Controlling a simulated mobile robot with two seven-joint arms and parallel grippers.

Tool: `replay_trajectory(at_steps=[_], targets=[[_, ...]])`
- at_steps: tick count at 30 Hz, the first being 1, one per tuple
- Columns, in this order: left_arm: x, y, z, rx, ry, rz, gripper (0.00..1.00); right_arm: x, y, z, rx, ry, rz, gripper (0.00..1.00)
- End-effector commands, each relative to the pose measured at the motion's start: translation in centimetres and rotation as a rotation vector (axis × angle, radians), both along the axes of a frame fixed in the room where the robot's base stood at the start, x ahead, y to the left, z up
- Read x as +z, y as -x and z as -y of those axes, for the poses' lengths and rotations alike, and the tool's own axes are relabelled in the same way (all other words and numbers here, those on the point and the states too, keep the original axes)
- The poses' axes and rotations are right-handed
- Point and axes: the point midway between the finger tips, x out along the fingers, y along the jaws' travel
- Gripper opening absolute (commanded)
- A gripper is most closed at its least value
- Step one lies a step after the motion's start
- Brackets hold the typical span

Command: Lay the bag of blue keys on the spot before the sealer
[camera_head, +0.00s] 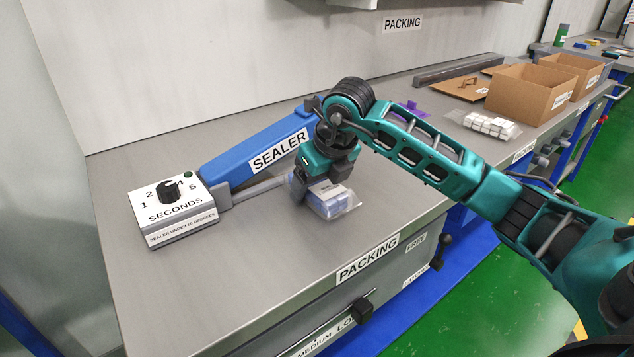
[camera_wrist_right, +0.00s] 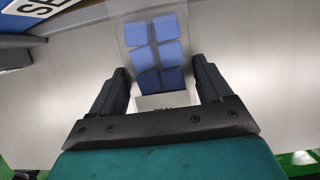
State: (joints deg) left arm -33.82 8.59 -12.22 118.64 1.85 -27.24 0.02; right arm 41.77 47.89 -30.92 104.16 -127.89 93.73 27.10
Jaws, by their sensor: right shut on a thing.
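The clear bag of blue keys (camera_head: 328,200) is at the sealer's right front, over the grey packing bench. My right gripper (camera_head: 318,188) is shut on it from above. In the right wrist view the bag (camera_wrist_right: 156,45) shows several blue keys in rows and a white label (camera_wrist_right: 163,101) between the fingers of my right gripper (camera_wrist_right: 163,90). I cannot tell whether the bag touches the bench. The sealer (camera_head: 250,155) has a blue arm and a white dial box (camera_head: 172,208) at its left end. The spot before the sealer cannot be made out. My left gripper is out of view.
A bag of white keys (camera_head: 491,124) lies farther right on the bench (camera_head: 255,265). A purple item (camera_head: 412,107) lies behind my arm. Open cardboard boxes (camera_head: 528,93) stand at the back right. The bench front is clear.

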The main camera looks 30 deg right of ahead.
Motion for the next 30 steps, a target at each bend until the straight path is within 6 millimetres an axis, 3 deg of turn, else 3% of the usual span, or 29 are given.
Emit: replay_trajectory(at_steps=[7,17,20,30], targets=[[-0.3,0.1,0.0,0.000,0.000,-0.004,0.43,-0.1,0.0,0.0,0.000,0.000,-0.001,0.99],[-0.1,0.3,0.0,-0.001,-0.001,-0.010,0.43,0.4,0.0,0.0,0.000,0.000,-0.001,1.00],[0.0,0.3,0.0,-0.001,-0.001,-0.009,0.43,1.6,0.5,0.1,0.000,0.001,0.002,1.00],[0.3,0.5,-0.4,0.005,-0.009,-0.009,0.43,8.3,3.2,0.3,0.001,0.001,0.003,1.00]])
